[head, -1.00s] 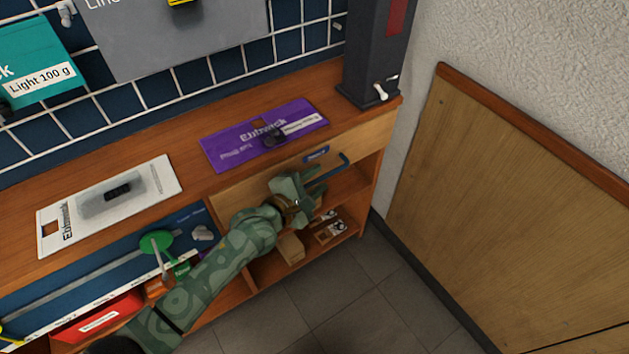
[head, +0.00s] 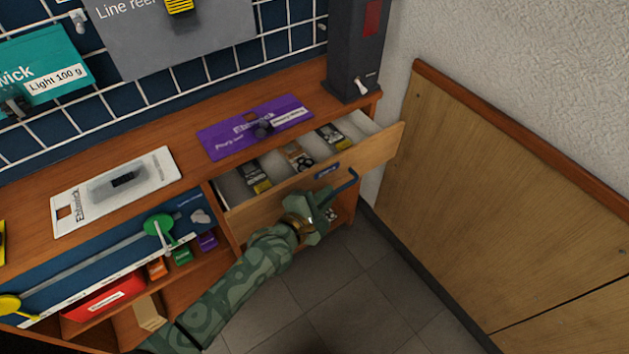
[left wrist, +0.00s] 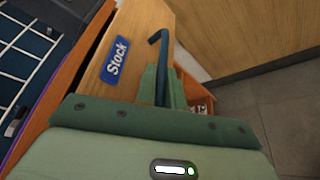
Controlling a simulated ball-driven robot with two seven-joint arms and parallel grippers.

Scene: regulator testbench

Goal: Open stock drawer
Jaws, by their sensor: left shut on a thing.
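The stock drawer (head: 378,150) under the bench top stands pulled out, its inside showing in the head view. Its wooden front carries a blue label, which reads "Stock" in the left wrist view (left wrist: 116,60). A dark blue bar handle (head: 347,184) sticks out from the front; it also shows in the left wrist view (left wrist: 160,55). My left gripper (head: 326,200) is shut on this handle, and its green fingers (left wrist: 162,88) hide part of it. My right gripper is in neither view.
The drawer holds several small packs (head: 298,156) in compartments. A purple mat (head: 225,142) and a white card (head: 150,172) lie on the bench top. A dark grey column (head: 350,70) stands at its right end. A wood-panelled wall (head: 480,190) is to the right; the tiled floor (head: 370,290) is clear.

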